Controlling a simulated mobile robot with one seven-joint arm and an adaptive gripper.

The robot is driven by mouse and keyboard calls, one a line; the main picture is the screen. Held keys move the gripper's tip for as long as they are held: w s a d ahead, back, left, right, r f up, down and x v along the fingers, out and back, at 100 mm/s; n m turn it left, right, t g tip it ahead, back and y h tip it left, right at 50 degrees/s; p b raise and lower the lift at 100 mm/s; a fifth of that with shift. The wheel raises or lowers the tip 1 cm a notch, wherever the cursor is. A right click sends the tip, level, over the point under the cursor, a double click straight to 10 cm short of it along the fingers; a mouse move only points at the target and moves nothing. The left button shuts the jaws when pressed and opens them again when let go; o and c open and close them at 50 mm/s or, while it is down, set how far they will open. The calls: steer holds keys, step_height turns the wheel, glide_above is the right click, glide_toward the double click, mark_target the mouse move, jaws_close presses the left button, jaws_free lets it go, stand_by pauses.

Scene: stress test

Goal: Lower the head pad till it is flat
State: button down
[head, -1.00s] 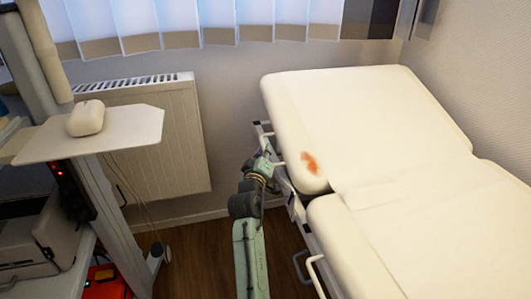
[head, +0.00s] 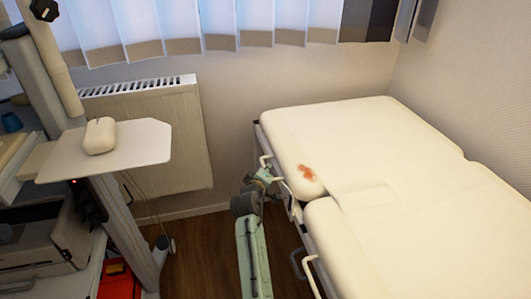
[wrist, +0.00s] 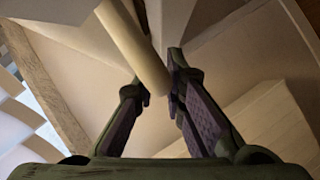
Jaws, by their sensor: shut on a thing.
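The cream head pad (head: 355,135) is at the far end of the couch, with a red-brown stain near its left corner. It looks nearly level with the main couch pad (head: 400,235); I cannot tell whether a slight tilt is left. My gripper (head: 268,172) is at the left side of the head pad, by its white frame. In the wrist view, my gripper (wrist: 158,88) is shut on a cream bar (wrist: 132,42), which passes between the fingers. The exact contact is partly hidden by the fingers.
A trolley with a white shelf (head: 120,150) and a white device (head: 99,136) on it stands at left. A radiator (head: 160,150) is on the back wall. A white side handle (head: 315,275) sticks out from the couch. Wooden floor (head: 195,250) shows between trolley and couch.

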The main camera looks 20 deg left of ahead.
steer(key=shift+s+f, duration=0.1)
steer(key=shift+f, duration=0.4)
steer(key=c, duration=1.7)
jaws_free()
steer(key=shift+r, duration=0.15)
steer(key=shift+o, duration=0.2)
steer(key=shift+r, duration=0.1)
steer(key=v, duration=1.2)
steer(key=shift+d+r, duration=0.1)
steer(key=shift+d, duration=0.05)
